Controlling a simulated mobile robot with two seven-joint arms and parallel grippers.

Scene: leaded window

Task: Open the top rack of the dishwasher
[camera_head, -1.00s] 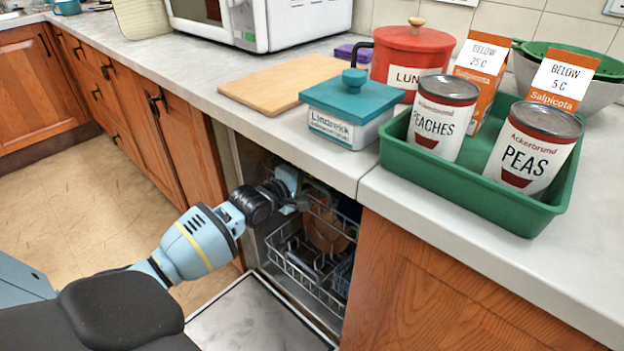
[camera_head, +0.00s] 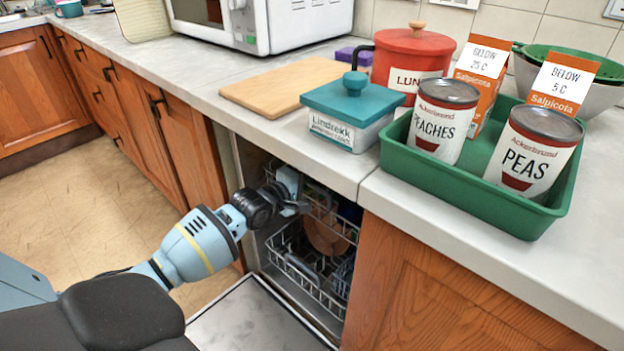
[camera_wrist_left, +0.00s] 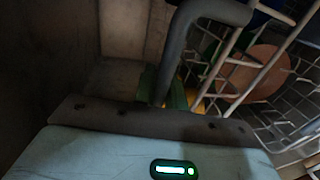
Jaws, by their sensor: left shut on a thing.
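The dishwasher's door (camera_head: 255,318) is folded down open below the counter. The top rack (camera_head: 328,197) is inside the dark cavity, mostly hidden behind my left gripper and the counter edge. My left gripper (camera_head: 293,205) reaches into the opening and is shut at the rack's front; in the wrist view a grey bar (camera_wrist_left: 178,50) runs down to the jaws (camera_wrist_left: 165,100). The exact contact is too dark to make out. Below it is the bottom wire rack (camera_head: 290,268), with a brown plate (camera_head: 325,236) behind the wires. My right gripper is not in view.
The counter above holds a teal-lidded box (camera_head: 345,112), a cutting board (camera_head: 283,82), a red pot (camera_head: 413,60) and a green tray (camera_head: 470,188) with cans and cartons. Wooden cabinets flank the opening. Floor at left (camera_head: 90,205) is clear.

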